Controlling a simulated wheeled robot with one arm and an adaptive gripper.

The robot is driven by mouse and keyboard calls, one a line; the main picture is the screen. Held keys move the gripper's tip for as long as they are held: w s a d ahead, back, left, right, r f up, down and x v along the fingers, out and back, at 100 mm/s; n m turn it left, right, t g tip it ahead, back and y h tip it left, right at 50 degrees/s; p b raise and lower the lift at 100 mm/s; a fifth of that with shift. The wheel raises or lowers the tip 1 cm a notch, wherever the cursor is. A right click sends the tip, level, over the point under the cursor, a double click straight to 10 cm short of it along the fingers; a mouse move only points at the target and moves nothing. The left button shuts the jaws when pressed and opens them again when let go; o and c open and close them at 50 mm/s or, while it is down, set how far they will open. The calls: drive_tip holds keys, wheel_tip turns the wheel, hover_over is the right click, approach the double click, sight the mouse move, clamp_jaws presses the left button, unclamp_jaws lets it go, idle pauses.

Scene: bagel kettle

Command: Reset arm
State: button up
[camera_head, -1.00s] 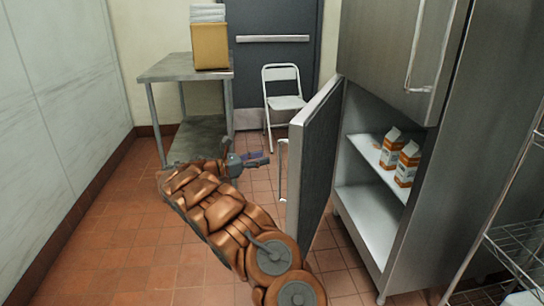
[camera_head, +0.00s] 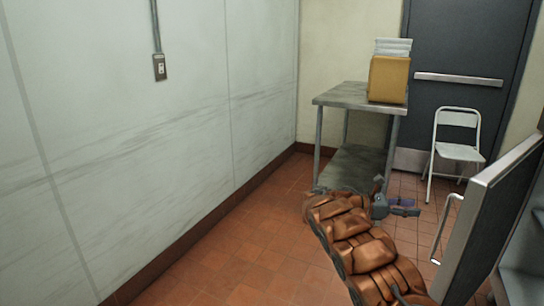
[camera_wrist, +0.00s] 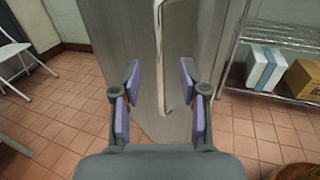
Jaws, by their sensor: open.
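My gripper (camera_head: 404,207) is at the end of my copper-coloured arm, in the right half of the head view, over the tiled floor. In the wrist view my gripper (camera_wrist: 160,100) is open, with its two purple-padded fingers apart and nothing between them. A grey metal door with a long vertical handle (camera_wrist: 160,60) stands beyond the fingers. In the head view an open cabinet door (camera_head: 492,220) with its handle (camera_head: 447,228) is to the right of my gripper, apart from it.
A steel table (camera_head: 335,97) holding a yellow box (camera_head: 388,80) stands at the back. A white folding chair (camera_head: 458,150) is by the dark door (camera_head: 470,45). A wire shelf (camera_wrist: 285,38) holds boxes at right in the wrist view. Floor at left is clear.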

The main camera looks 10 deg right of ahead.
drive_tip(key=s+a+r+m+y, duration=0.2)
drive_tip(key=s+a+m+y, duration=0.15)
drive_tip(key=s, duration=0.55)
drive_tip(key=s+a+r+m+y, duration=0.3)
drive_tip(key=s+a+m, duration=0.15)
drive_tip(key=s, duration=0.55)
drive_tip(key=s+a+f+m+t+y, duration=0.25)
drive_tip(key=s+a+f+y, duration=0.25)
drive_tip(key=s+a, duration=0.8)
drive_tip(key=s+a+f+m+t+y, duration=0.1)
drive_tip(key=s+a+f+m+y, duration=0.35)
drive_tip(key=s+a, duration=0.95)
drive_tip(key=w+a+r+p, duration=0.1)
drive_tip(key=a+r+p, duration=0.1)
drive_tip(key=r+p, duration=0.7)
drive_tip(key=w+a+r+n+y+p, duration=0.1)
drive_tip(key=w+a+r+p, duration=0.1)
drive_tip(key=r+p, duration=0.8)
wheel_tip(320, 180, up, 2)
drive_tip(key=shift+w+r+t, duration=0.1)
drive_tip(key=shift+w+t, duration=0.2)
drive_tip(key=shift+t, duration=0.15)
